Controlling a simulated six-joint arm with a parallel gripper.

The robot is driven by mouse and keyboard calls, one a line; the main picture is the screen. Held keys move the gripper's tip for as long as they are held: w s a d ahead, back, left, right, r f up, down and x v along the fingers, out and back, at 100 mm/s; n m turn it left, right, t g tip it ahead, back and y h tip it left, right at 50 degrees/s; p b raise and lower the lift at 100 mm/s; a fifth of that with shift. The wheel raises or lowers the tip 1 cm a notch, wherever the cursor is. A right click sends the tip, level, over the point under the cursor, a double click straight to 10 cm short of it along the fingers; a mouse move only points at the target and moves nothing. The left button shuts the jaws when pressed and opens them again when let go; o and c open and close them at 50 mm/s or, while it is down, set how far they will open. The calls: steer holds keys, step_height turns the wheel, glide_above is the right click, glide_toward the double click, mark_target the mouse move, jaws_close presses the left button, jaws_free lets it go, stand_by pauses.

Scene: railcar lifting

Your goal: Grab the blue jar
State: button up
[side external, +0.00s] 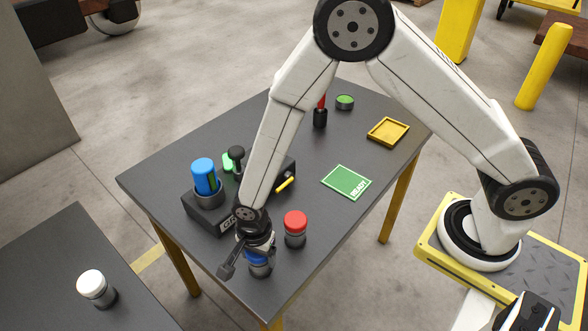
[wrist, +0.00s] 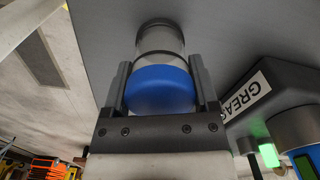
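The blue jar (side external: 259,268) is a dark-based jar with a blue lid, upright near the front corner of the dark table. In the wrist view its blue lid (wrist: 160,90) and grey-and-clear body lie between my two fingers. My gripper (side external: 256,250) is low over the jar, partly covering it in the side view. My gripper's fingers (wrist: 160,72) flank the jar closely on both sides in the wrist view. I cannot tell whether they press on it or leave a small gap.
A red-lidded jar (side external: 295,229) stands just right of my gripper. A dark holder labelled "GREASE" (wrist: 262,92) with blue and green items is close by. A green mat (side external: 346,182), yellow tray (side external: 388,131) and green-topped jar (side external: 345,102) are farther back. A white-lidded jar (side external: 94,287) is on another table.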

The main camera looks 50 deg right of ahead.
steer(key=c, duration=0.4)
steer(key=shift+r, duration=0.2)
steer(key=shift+r, duration=0.75)
steer(key=shift+s+d+r, duration=0.95)
steer(key=shift+s+r, duration=0.9)
steer(key=shift+s, duration=0.3)
steer(key=shift+s+d+r, duration=0.9)
steer(key=shift+s+r, duration=1)
steer(key=shift+s, duration=0.2)
steer(key=shift+s+d+r, duration=0.95)
steer(key=shift+s+r, duration=0.9)
steer(key=shift+s, duration=0.3)
